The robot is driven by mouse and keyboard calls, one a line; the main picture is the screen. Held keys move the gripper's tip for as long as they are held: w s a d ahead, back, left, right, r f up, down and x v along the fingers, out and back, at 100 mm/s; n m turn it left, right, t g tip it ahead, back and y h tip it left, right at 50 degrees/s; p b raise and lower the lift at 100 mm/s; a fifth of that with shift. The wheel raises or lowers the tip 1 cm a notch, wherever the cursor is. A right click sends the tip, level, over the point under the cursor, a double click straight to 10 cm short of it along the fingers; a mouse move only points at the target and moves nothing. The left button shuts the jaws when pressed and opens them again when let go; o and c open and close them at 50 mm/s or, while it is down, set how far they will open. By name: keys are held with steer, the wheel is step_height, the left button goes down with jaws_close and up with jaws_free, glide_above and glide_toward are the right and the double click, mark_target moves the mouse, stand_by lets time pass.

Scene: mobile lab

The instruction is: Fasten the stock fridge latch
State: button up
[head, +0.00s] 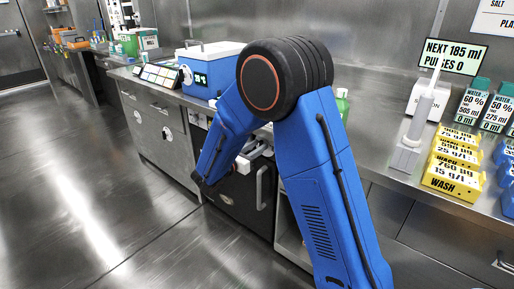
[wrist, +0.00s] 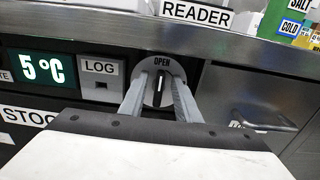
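The stock fridge latch (wrist: 161,93) is a round grey dial with a dark upright handle, in the middle of the wrist view. Its handle lines up with the word OPEN at the top of the dial. My gripper (wrist: 160,92) is open, with one grey finger on each side of the handle and a visible gap on both sides. The fridge's black door (head: 237,192) with a pale upright handle (head: 262,188) shows under the bench in the head view. In that view my arm hides the latch, and I cannot make out my fingertips.
Left of the latch are a LOG panel (wrist: 101,78) and a 5 °C display (wrist: 43,67). A steel drawer front (wrist: 250,105) is on the right. The bench edge (wrist: 110,24) runs above. A blue box (head: 213,70) stands on the bench; the floor at left is clear.

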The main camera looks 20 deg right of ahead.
jaws_close()
steer(key=shift+m, duration=0.4)
steer(key=m, duration=0.5)
steer(key=s+f+m, duration=0.1)
steer(key=m, duration=0.5)
steer(key=d+f+m, duration=0.1)
steer(key=m, duration=0.5)
steer(key=shift+s, duration=0.3)
jaws_free()
